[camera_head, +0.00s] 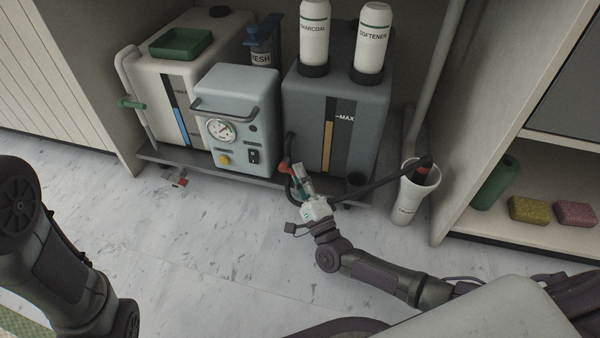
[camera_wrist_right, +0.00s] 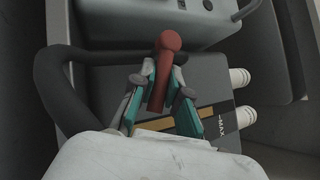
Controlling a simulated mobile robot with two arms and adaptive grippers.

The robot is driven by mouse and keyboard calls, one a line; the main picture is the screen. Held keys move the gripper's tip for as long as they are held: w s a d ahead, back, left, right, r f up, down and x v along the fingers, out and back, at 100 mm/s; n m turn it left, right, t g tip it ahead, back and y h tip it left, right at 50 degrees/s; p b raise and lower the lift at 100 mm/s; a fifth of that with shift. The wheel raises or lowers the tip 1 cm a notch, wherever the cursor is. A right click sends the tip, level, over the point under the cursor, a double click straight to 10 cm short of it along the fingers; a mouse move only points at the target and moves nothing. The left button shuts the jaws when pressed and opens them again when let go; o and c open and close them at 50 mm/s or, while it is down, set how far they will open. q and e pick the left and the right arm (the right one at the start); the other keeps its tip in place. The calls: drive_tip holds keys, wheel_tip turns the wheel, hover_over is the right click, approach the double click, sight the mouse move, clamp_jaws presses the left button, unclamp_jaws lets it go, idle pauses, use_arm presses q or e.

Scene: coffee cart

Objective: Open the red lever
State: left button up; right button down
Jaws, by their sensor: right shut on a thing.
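The red lever (camera_head: 284,167) is at the lower left front of the dark grey tank (camera_head: 350,120), beside a black hose. In the right wrist view the red lever (camera_wrist_right: 160,75) has a round knob end and stands between my right gripper's fingers (camera_wrist_right: 162,88). My right gripper (camera_head: 300,180) reaches up to the lever from below in the head view and is shut on it. My left arm shows at the lower left of the head view, but its gripper is out of the picture.
A grey pump box (camera_head: 240,115) with a gauge and a white tank (camera_head: 165,80) stand left of the dark tank. A black hose (camera_head: 385,180) runs right into a white canister (camera_head: 410,200). Another small red valve (camera_head: 178,180) is at the left. The marble floor ahead is clear.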

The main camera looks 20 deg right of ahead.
drive_tip(key=shift+w+a+f+m+t+h, duration=0.1)
drive_tip(key=shift+f+m+t+h, duration=0.15)
drive_tip(key=shift+m+t+h, duration=0.35)
drive_tip(key=shift+a+f+m+t+h, duration=0.1)
drive_tip(key=shift+f+m+t+h, duration=0.25)
drive_tip(key=shift+m, duration=0.55)
drive_tip(key=shift+h, duration=0.25)
drive_tip(key=c, duration=1.2)
unclamp_jaws()
drive_tip(key=shift+r, duration=0.1)
drive_tip(key=shift+o, duration=0.2)
drive_tip(key=shift+s, duration=0.2)
drive_tip(key=s, duration=1.2)
drive_tip(key=shift+s+d+f, duration=0.2)
drive_tip(key=shift+s+f, duration=0.1)
